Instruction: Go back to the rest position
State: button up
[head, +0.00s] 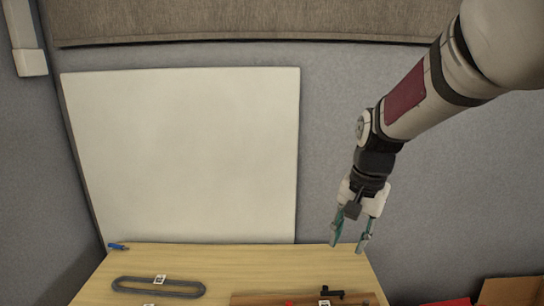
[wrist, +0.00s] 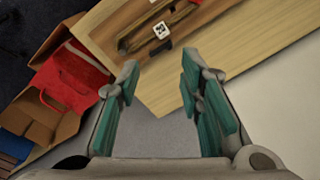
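My gripper (head: 350,240) hangs at the right in the head view, pointing down above the right back part of the wooden table (head: 220,258). In the wrist view my gripper (wrist: 160,100) shows its two teal-padded fingers well apart, with nothing between them. Below the fingers is the table's corner (wrist: 160,95) and grey floor. No held thing shows.
A dark grey oval loop (head: 158,288) and a small blue item (head: 118,246) lie on the table. A brown board (head: 260,299) with a black part (head: 332,293) is at the front right. A cardboard box (wrist: 45,115) holding a red bag (wrist: 72,75) stands beside the table.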

jog(key=s+d+r+n+t, duration=0.1)
jog(key=s+r+n, duration=0.2)
jog(key=s, duration=0.8)
jog(key=s+d+r+n+t+h, duration=0.1)
jog(key=s+r+n+t, duration=0.1)
jog(key=s, duration=1)
jog(key=shift+s+d+r+n, duration=0.2)
jog(key=shift+d+r+n, duration=0.2)
jog(key=shift+r+n, duration=0.45)
jog(key=shift+c, duration=0.5)
